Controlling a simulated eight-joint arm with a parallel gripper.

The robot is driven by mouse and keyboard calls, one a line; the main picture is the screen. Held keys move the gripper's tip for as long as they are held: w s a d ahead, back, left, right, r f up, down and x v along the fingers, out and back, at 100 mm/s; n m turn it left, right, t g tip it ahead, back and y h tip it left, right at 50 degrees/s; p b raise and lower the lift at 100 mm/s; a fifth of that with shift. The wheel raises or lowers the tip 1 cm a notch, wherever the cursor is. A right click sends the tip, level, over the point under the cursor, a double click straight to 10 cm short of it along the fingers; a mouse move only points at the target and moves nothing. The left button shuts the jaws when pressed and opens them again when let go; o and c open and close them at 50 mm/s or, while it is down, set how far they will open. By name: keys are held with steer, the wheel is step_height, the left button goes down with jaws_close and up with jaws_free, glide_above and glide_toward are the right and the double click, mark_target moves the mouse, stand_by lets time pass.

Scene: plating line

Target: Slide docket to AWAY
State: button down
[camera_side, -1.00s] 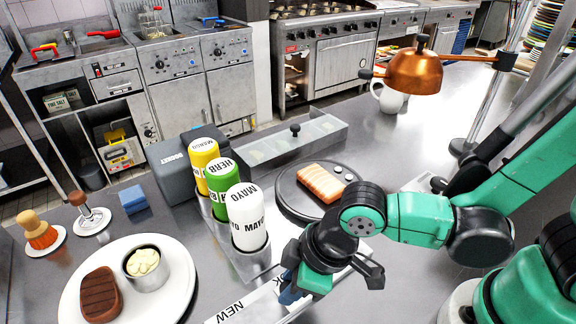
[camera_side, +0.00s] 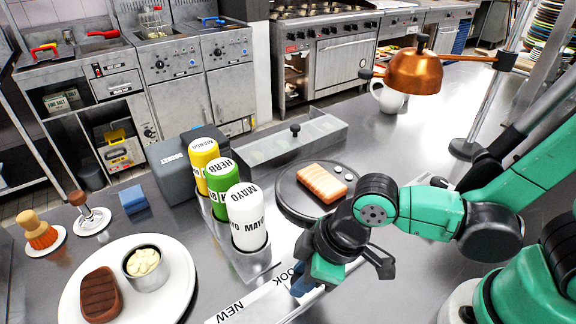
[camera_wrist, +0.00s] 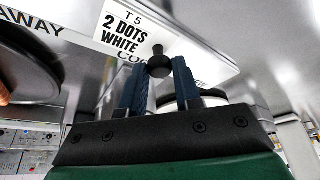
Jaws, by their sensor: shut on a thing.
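The docket (camera_wrist: 190,52) is a white card reading "T5 2 DOTS WHITE" in the wrist view, with a black knob (camera_wrist: 159,63). My gripper (camera_wrist: 158,78) has its blue fingers closed about the knob. In the side view my gripper (camera_side: 301,282) is low over the label strip (camera_side: 262,297), beside "OOK"; the docket is hidden or cannot be made out there. "NEW" shows at the strip's near end. The AWAY label (camera_wrist: 32,26) is at the upper left in the wrist view, apart from the docket.
Sauce bottles (camera_side: 246,218) in a metal holder stand just left of my gripper. A dark round plate (camera_side: 287,190) with salmon (camera_side: 322,182) lies behind it. A white plate (camera_side: 178,298) with steak (camera_side: 101,294) is at left. A copper lamp (camera_side: 416,74) hangs at upper right.

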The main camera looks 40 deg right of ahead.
steer(key=d, duration=0.9)
steer(key=c, duration=0.6)
jaws_free()
steer(key=shift+a, duration=0.1)
steer(key=shift+r, duration=0.15)
steer(key=shift+v, duration=2.6)
